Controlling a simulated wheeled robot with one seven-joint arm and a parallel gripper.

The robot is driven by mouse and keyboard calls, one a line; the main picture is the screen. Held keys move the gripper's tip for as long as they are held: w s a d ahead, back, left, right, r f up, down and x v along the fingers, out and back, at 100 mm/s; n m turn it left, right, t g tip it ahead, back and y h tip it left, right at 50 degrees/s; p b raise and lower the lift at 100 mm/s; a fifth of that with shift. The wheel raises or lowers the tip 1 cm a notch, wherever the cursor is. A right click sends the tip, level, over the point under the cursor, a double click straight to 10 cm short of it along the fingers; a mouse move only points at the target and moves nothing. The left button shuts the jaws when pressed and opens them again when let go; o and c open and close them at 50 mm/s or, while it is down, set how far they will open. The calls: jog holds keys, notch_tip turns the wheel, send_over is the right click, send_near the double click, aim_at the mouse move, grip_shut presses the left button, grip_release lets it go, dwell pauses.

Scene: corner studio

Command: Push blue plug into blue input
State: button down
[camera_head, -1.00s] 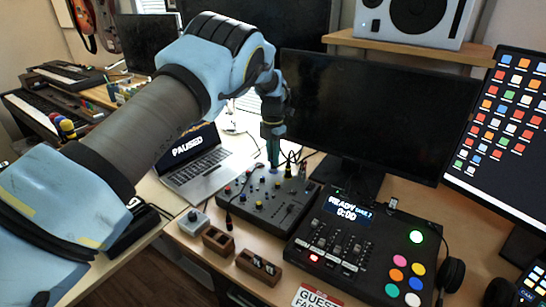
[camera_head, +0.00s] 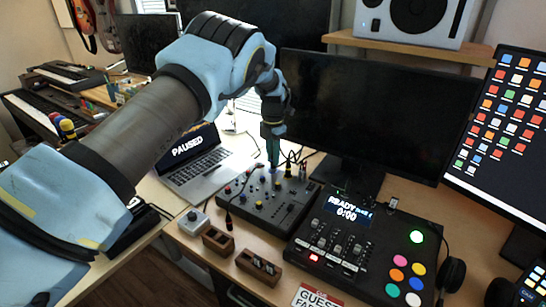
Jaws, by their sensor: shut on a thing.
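The dark mixer (camera_head: 268,207) with small knobs and sliders sits on the desk between the laptop and the larger console. My gripper (camera_head: 272,147) points down over the mixer's back edge. It is shut on a slim blue-teal plug (camera_head: 272,158), which stands about upright. The plug's lower end is at the mixer's back row, by a small blue spot, the blue input (camera_head: 274,171). At this size I cannot tell whether the plug is in the input or just above it. Dark cables stand beside it on the right.
A laptop (camera_head: 200,168) reading "PAUSED" is left of the mixer. A console (camera_head: 356,252) with coloured buttons is at the right. A black monitor (camera_head: 365,120) stands close behind. Small wooden boxes (camera_head: 258,266) and a grey button box (camera_head: 194,221) are in front.

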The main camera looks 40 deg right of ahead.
jog(key=shift+f+b, duration=0.35)
jog(key=shift+f, duration=0.3)
jog(key=c, duration=0.7)
grip_release()
notch_tip(320, 180, up, 11)
jog(key=b, duration=0.3)
jog(key=shift+f, duration=0.1)
